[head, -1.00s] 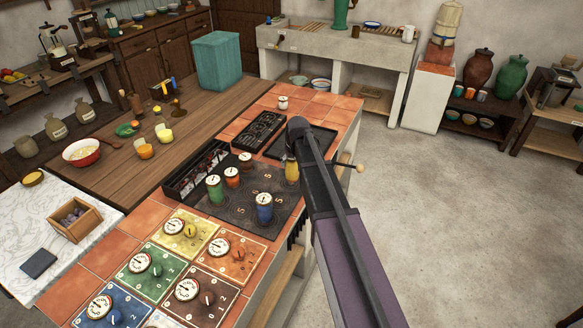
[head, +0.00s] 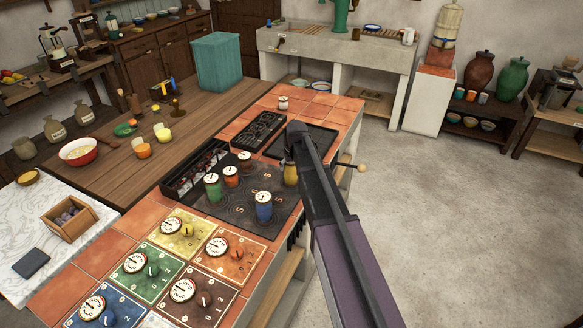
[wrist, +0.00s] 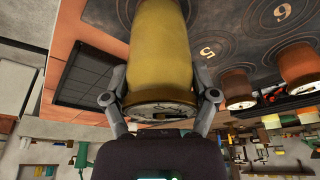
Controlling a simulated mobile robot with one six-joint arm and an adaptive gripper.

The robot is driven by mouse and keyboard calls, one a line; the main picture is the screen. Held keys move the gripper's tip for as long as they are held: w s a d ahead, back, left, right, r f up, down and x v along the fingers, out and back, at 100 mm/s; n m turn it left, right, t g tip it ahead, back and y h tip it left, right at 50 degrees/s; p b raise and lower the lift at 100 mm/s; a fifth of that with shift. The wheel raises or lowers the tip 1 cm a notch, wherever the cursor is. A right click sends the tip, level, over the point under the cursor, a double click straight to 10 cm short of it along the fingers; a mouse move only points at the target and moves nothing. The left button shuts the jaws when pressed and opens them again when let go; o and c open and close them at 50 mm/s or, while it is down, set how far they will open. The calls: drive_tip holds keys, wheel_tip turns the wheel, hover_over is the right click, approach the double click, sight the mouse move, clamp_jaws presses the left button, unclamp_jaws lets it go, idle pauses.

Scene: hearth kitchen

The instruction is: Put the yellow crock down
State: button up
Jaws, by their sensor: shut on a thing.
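The yellow crock (head: 290,173) is at the right edge of the dark hob plate (head: 238,215), largely behind my arm in the head view. In the wrist view the yellow crock (wrist: 160,55) fills the middle, with its dial lid toward my gripper. My gripper (wrist: 162,100) is shut on it, one finger on each side near the lid. In the head view the gripper's fingers are hidden by my arm. I cannot tell whether the crock's base touches the plate.
A dark empty tray (head: 302,142) lies beyond the yellow crock. Coloured dial tiles (head: 190,300) lie in front. Open floor is on the right.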

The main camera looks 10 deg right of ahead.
drive_tip(key=shift+f, duration=0.2)
drive_tip(key=o, duration=1.2)
drive_tip(key=shift+r, duration=0.15)
drive_tip(key=p+v, duration=1.1)
drive_tip(key=v, duration=0.1)
idle(0.6)
drive_tip(key=s+m+g, duration=0.1)
drive_tip(key=s+g, duration=0.2)
drive_tip(key=s, duration=2.3)
drive_tip(key=shift+f+m+h, duration=0.3)
drive_tip(key=shift+f+m, duration=0.1)
